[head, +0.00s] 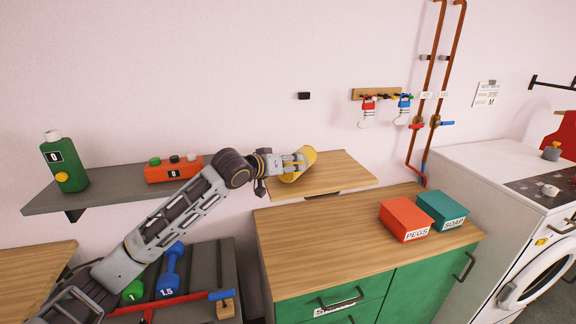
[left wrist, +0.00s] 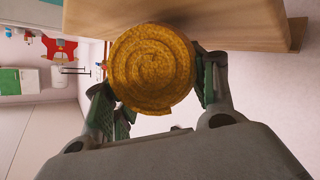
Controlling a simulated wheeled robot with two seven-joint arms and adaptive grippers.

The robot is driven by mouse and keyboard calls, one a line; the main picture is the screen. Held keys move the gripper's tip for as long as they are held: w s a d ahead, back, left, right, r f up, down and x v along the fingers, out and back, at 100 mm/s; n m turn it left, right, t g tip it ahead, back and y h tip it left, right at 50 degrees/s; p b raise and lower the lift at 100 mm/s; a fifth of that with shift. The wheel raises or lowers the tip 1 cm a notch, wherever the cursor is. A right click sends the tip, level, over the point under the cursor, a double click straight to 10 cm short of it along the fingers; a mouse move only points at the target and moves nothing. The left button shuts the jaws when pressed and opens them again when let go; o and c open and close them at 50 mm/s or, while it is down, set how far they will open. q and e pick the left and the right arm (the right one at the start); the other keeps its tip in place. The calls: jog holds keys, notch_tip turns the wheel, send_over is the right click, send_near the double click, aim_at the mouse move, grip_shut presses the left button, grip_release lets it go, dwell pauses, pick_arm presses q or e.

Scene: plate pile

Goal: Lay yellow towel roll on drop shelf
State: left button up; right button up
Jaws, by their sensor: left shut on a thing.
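The yellow towel roll (head: 299,165) is held in my left gripper (head: 292,163), over the left part of the wooden drop shelf (head: 335,178) in the head view. In the left wrist view the roll (left wrist: 150,69) shows its round spiral end, with the left gripper's fingers (left wrist: 155,90) on both sides of it. The wooden surface (left wrist: 205,22) lies close beside the roll there. I cannot tell whether the roll touches the shelf. My right gripper is not in view.
A grey shelf (head: 110,190) with a green bottle (head: 66,165) and an orange box (head: 172,170) is at left. Below the drop shelf, a wooden-topped green cabinet (head: 330,235) bears a red PEGS box (head: 405,220) and a teal SOAP box (head: 441,210). Copper pipes (head: 430,90) run down the wall.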

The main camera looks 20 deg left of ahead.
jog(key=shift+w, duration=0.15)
pick_arm(q)
jog(key=shift+f, duration=0.25)
jog(key=o, duration=1.3)
jog(key=shift+s+a, duration=0.1)
jog(key=shift+s, duration=0.05)
jog(key=shift+v, duration=0.9)
jog(key=v, duration=1)
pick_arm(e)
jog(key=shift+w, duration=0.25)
pick_arm(q)
jog(key=shift+r, duration=0.1)
